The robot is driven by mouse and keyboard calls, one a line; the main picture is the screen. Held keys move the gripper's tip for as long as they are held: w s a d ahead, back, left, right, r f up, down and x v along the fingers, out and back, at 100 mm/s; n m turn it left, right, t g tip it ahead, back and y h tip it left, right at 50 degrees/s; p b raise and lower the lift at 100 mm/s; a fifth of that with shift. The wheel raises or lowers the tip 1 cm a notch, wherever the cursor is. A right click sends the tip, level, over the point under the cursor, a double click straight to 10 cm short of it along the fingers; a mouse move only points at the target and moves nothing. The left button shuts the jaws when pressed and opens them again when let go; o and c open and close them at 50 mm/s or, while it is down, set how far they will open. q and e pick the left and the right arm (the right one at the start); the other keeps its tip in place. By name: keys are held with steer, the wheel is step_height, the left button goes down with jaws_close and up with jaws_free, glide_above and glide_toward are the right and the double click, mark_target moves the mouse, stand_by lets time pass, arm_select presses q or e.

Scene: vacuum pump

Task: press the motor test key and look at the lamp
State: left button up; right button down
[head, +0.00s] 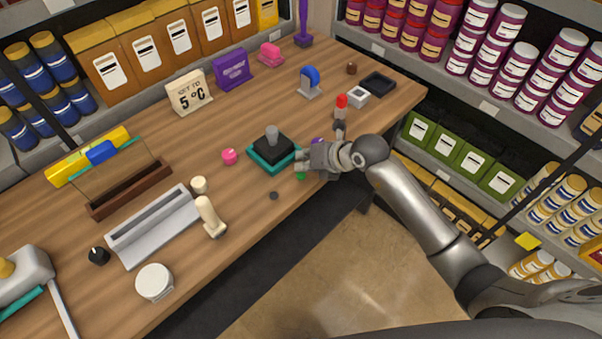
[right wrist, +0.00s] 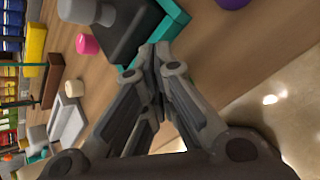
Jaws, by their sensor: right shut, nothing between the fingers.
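My right gripper (head: 299,160) is shut and empty at the front right edge of a teal base with a black block (head: 273,150) and a grey knob on top. In the right wrist view the closed fingertips (right wrist: 156,62) are beside the teal edge (right wrist: 172,22); I cannot tell whether they touch. A small green part (head: 300,176) shows just below the fingertips, partly hidden. A post with a red top (head: 341,101) stands behind the gripper. I cannot tell which part is the motor test key or the lamp. My left gripper is not in view.
A purple round thing (head: 318,141) is close behind my right gripper. A pink knob (head: 229,156) is left of the teal base. A grey tray (head: 150,228) and cream handle (head: 210,217) stand further left. A blue-topped stand (head: 310,80) is at the back.

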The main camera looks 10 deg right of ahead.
steer(key=shift+f, duration=0.15)
stand_by(0.3)
steer(key=shift+f, duration=0.3)
steer(key=shift+f+b, duration=0.45)
steer(key=shift+b, duration=0.05)
stand_by(0.4)
steer(key=shift+r, duration=0.15)
steer(key=shift+r+p, duration=0.75)
step_height(320, 180, up, 5)
steer(key=p, duration=0.4)
stand_by(0.5)
